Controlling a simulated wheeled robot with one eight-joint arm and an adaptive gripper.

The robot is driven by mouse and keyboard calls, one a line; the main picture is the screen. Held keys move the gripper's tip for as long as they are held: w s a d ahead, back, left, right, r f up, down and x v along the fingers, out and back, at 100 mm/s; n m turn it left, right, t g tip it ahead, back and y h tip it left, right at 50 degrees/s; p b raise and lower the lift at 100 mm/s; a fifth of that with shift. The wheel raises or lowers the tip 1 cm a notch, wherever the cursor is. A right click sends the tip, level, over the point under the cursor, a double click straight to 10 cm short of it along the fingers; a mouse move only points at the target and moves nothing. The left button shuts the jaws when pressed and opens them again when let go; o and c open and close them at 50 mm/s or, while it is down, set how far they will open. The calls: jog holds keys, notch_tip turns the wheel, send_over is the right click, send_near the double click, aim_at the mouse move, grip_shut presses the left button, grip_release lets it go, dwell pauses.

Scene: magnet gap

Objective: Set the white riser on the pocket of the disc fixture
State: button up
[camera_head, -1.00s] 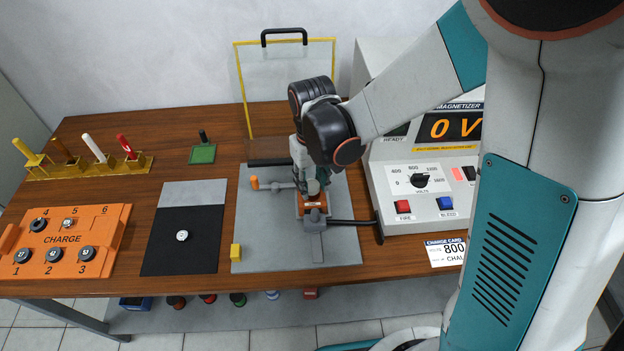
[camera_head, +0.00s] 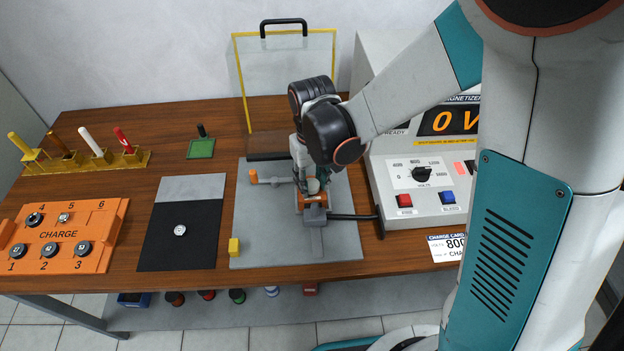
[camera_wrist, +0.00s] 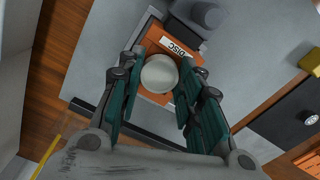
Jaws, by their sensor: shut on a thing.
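The white riser (camera_wrist: 159,73) is a round, pale disc-topped piece between my gripper's fingers in the wrist view. My gripper (camera_wrist: 156,88) is shut on it, with green-padded fingers on either side. The orange disc fixture (camera_wrist: 192,58), labelled DISC, lies under and around the riser in that view. In the head view the fixture (camera_head: 313,206) stands on the grey mat, with my gripper (camera_head: 311,185) right over it. The riser hides the pocket, and I cannot tell whether its base touches the fixture.
A grey clamp block (camera_head: 315,216) with a dark lever stands just in front of the fixture. The magnetizer (camera_head: 420,190) is close at right. An orange post (camera_head: 254,177) and yellow block (camera_head: 235,247) are on the mat. The orange charge tray (camera_head: 62,235) is far left.

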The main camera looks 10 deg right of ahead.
jog(key=shift+f, duration=0.1)
jog(key=o, duration=0.9)
jog(key=c, duration=0.5)
jog(key=shift+r+p, duration=1.55)
jog(key=shift+r, duration=0.75)
jog(key=o, duration=0.5)
